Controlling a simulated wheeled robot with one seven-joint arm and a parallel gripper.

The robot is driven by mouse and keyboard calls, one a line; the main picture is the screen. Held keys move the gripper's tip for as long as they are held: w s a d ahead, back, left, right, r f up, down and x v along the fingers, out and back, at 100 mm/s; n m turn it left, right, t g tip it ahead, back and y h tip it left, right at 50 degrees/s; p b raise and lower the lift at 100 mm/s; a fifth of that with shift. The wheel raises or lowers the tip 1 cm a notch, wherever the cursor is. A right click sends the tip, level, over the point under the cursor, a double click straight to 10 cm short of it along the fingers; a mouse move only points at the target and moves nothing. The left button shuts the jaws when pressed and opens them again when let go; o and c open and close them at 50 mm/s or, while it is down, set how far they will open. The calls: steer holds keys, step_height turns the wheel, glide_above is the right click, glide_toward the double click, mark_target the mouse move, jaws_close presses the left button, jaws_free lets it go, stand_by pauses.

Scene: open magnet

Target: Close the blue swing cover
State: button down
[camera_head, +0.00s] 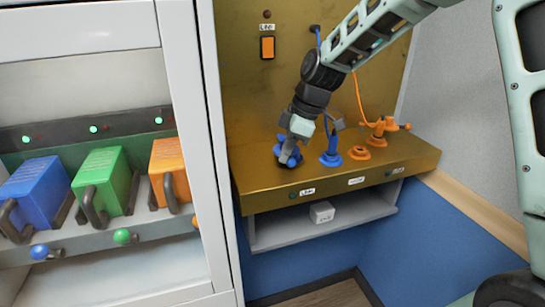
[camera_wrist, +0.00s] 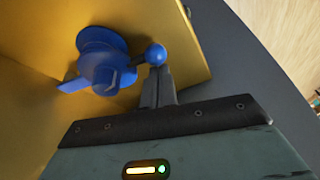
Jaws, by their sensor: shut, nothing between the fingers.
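The blue swing cover (camera_wrist: 102,62) shows in the wrist view, with a round flange, a short body and an arm ending in a blue ball (camera_wrist: 155,54). In the head view the blue piece (camera_head: 289,153) sits at the left of the brass ledge, partly hidden by my gripper (camera_head: 288,158). My gripper is shut and empty. In the wrist view its fingertips (camera_wrist: 157,74) are right at the ball, which is not between them; whether they touch it I cannot tell. A second blue fitting (camera_head: 330,158) with an upright blue part stands just right of it.
Orange fittings (camera_head: 383,128) stand further right on the brass ledge (camera_head: 410,155). An orange switch (camera_head: 267,47) is on the brass back panel. A white-framed cabinet (camera_head: 196,120) with coloured blocks stands at the left.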

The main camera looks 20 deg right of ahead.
steer(key=shift+d+n, duration=0.3)
steer(key=shift+d, duration=0.2)
steer(key=shift+s+d, duration=0.2)
steer(key=shift+d, duration=0.6)
